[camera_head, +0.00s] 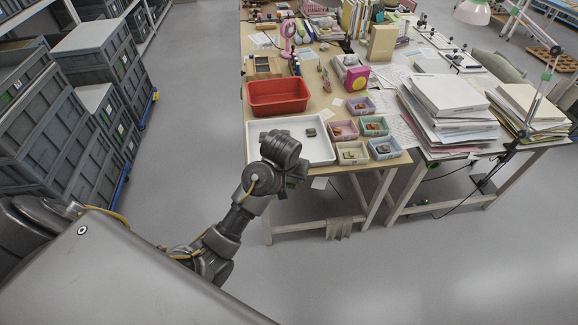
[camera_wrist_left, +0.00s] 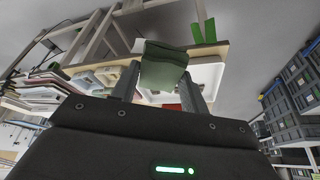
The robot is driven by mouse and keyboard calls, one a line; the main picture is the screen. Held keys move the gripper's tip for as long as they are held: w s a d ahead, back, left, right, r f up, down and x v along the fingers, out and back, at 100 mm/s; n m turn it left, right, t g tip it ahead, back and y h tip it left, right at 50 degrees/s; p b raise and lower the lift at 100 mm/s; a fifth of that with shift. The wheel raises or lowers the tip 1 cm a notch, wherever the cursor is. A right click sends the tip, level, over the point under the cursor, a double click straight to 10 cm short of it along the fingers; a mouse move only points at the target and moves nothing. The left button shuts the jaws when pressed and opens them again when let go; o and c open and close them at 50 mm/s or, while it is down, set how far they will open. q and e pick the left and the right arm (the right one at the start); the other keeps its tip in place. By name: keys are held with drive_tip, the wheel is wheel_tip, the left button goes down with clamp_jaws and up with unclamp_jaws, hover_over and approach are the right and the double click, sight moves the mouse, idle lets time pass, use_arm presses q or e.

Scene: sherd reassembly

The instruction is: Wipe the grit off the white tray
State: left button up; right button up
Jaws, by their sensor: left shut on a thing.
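The white tray (camera_head: 322,150) lies on the near left part of the table, with small dark pieces on it, one a grey sherd (camera_head: 311,132). Grit is too small to make out. My left gripper (camera_head: 292,180) is at the tray's near edge, and my wrist hides part of the tray. In the left wrist view my left gripper (camera_wrist_left: 160,80) is shut on a dull green block (camera_wrist_left: 163,67), perhaps a sponge. The white tray (camera_wrist_left: 207,75) shows behind it. Whether the block touches the tray cannot be told. My right gripper is not in view.
A red bin (camera_head: 278,108) stands just behind the tray. Several small coloured boxes with sherds, such as a pink one (camera_head: 343,131), stand to its right. Paper stacks (camera_head: 450,110) lie further right.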

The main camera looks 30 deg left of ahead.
use_arm(q)
drive_tip(key=s+d+f+m+b, duration=0.1)
drive_tip(key=s+f+b, duration=0.3)
drive_tip(key=s, duration=0.5)
drive_tip(key=s+d+f+b, duration=0.1)
drive_tip(key=s+f+b, duration=0.3)
drive_tip(key=s, duration=0.5)
drive_tip(key=shift+d+m+h, duration=0.25)
drive_tip(key=shift+m+h, duration=0.05)
drive_tip(key=shift+m, duration=0.1)
